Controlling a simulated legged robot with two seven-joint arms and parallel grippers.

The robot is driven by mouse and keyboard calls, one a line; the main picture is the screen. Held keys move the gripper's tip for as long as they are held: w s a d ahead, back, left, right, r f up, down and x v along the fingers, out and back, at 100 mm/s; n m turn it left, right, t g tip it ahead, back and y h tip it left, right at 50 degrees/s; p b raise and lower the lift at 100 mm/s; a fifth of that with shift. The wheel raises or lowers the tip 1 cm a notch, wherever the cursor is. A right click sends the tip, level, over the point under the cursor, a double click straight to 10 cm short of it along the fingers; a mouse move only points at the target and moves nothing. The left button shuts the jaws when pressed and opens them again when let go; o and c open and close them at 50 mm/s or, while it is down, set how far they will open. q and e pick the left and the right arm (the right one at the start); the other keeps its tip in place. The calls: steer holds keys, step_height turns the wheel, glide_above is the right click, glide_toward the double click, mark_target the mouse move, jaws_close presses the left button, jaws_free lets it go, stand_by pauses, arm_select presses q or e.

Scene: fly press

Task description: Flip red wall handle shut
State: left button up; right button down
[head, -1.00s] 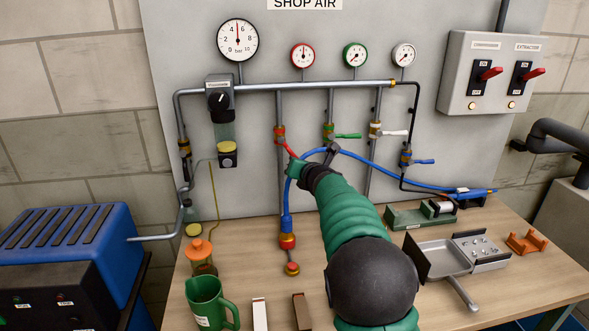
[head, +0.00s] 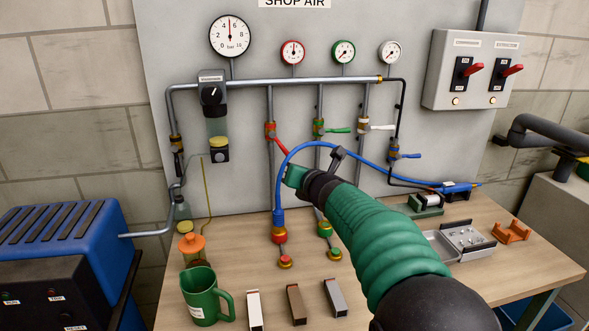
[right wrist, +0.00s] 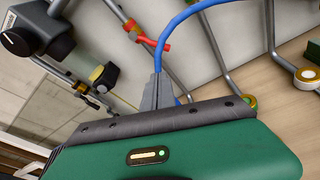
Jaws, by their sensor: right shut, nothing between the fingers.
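The red handle (head: 281,146) sits on the valve (head: 270,130) of the leftmost drop pipe on the wall panel. It slants down to the right, away from the pipe. My right gripper (head: 291,177) is just below the handle's free end, partly behind the blue hose. In the right wrist view the closed grey fingers (right wrist: 158,92) are empty and point up towards the red handle (right wrist: 152,42), with a visible gap. Whether the fingers touch the hose is unclear. My left gripper is not in view.
A blue hose (head: 360,157) arches in front of the pipes beside my gripper. Green (head: 340,130), white (head: 382,127) and blue (head: 411,155) handles stick out to the right.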

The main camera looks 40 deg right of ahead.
steer(key=w+a+f+m+t+y+p, duration=0.1)
steer(key=w+a+f+m+y+p, duration=0.1)
steer(key=w+a+f+p, duration=0.25)
steer(key=m+h+p, duration=0.9)
glide_toward(280, 145)
steer(key=w+d+f, duration=0.2)
steer(key=w+d, duration=0.3)
steer(key=shift+w+a+r+g, duration=0.1)
steer(key=shift+w+a+g, duration=0.1)
steer(key=shift+g, duration=0.1)
